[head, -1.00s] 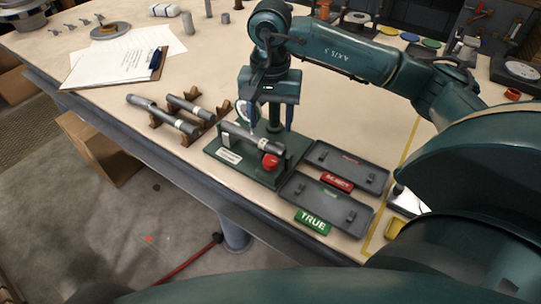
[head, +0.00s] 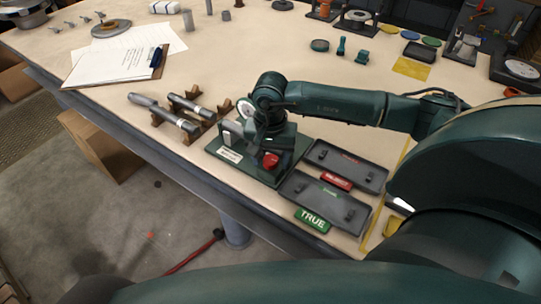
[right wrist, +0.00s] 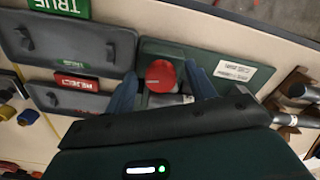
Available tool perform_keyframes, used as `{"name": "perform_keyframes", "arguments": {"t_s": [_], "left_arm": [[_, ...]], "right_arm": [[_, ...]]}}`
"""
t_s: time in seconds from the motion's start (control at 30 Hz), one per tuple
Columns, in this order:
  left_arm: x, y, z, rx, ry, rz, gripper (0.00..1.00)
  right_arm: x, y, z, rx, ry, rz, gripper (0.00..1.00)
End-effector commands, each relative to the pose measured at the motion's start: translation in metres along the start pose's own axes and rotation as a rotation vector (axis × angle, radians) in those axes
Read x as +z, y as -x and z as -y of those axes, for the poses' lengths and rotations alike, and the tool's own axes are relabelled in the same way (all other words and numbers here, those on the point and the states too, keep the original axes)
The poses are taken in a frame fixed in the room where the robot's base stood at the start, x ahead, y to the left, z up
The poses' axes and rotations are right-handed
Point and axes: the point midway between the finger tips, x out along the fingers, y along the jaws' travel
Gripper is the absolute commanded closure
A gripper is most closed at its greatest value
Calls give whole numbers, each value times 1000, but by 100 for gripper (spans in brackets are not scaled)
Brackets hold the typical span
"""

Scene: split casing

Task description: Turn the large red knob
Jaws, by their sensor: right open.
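The large red knob (head: 270,160) is at the near end of the dark green fixture (head: 225,156) on the table. It also shows in the right wrist view (right wrist: 160,76), with a metal cylinder (right wrist: 168,100) lying behind it. My right gripper (right wrist: 163,82) is open, its two blue fingers on either side of the knob with gaps visible. In the head view the right wrist hangs low over the fixture and hides most of the cylinder and the fingers. Whether a finger touches the knob I cannot tell. My left gripper is not in view.
Two grey trays lie right of the fixture, with a green TRUE label (head: 312,220) and a red REJECT label (head: 336,181). Metal cylinders rest on a wooden rack (head: 190,136) to the left. A clipboard (head: 118,60) lies farther back. The table's middle is clear.

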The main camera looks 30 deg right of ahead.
Motion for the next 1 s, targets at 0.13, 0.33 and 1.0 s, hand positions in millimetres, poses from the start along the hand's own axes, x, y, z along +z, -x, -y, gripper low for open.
{"name": "perform_keyframes", "arguments": {"t_s": [0.13, 0.33, 1.0], "left_arm": [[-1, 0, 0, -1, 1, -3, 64], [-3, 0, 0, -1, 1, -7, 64], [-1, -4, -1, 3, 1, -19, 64]], "right_arm": [[0, 0, 0, 0, 0, 0, 51], [0, 0, 0, 0, 0, 0, 68], [-1, -1, 0, 0, -89, -1, 89]]}}
